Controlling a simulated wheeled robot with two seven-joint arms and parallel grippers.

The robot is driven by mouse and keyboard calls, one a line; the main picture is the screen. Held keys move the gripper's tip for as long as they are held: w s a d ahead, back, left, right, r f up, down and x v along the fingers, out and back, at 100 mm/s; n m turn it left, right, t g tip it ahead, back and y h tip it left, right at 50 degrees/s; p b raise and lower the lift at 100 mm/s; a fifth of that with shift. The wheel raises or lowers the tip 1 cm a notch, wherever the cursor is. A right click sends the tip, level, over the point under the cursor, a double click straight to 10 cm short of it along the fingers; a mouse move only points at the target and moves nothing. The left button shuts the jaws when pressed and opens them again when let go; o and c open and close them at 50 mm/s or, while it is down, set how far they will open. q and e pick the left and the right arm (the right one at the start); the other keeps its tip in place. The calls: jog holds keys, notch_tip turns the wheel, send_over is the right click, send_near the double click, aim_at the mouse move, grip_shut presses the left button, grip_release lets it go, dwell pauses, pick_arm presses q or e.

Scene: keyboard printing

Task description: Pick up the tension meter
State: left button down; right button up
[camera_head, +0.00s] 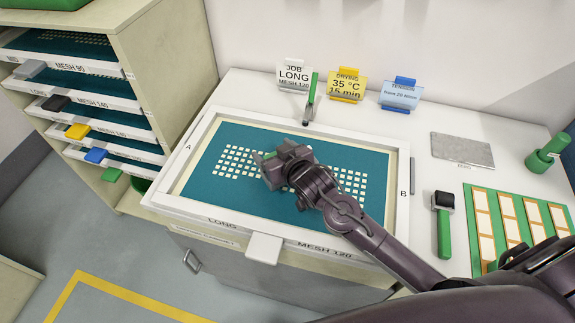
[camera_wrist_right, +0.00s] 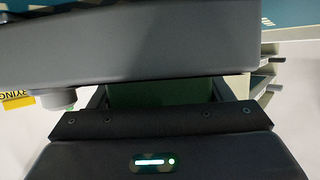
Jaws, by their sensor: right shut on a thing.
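My right gripper (camera_head: 284,163) is over the middle of the mesh screen, among the pale printed squares. It is shut on a green object, which shows as a small green edge (camera_head: 268,155) beside the jaws. In the right wrist view the green object (camera_wrist_right: 160,94) fills the gap between the dark jaws. Most of it is hidden, so I cannot tell whether it is the tension meter or touches the mesh. My left gripper is not in view.
The white-framed screen (camera_head: 170,200) lies on the bench. A green-handled tool with a black head (camera_head: 444,222), a grey ZERO plate (camera_head: 463,150), a green upright tool (camera_head: 547,152) and a green panel (camera_head: 478,265) are to the right. Signs (camera_head: 347,86) stand behind; a screen rack (camera_head: 180,50) is left.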

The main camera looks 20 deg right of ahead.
jog(key=shift+r, duration=0.15)
notch_tip(320, 180, up, 20)
dwell(0.5)
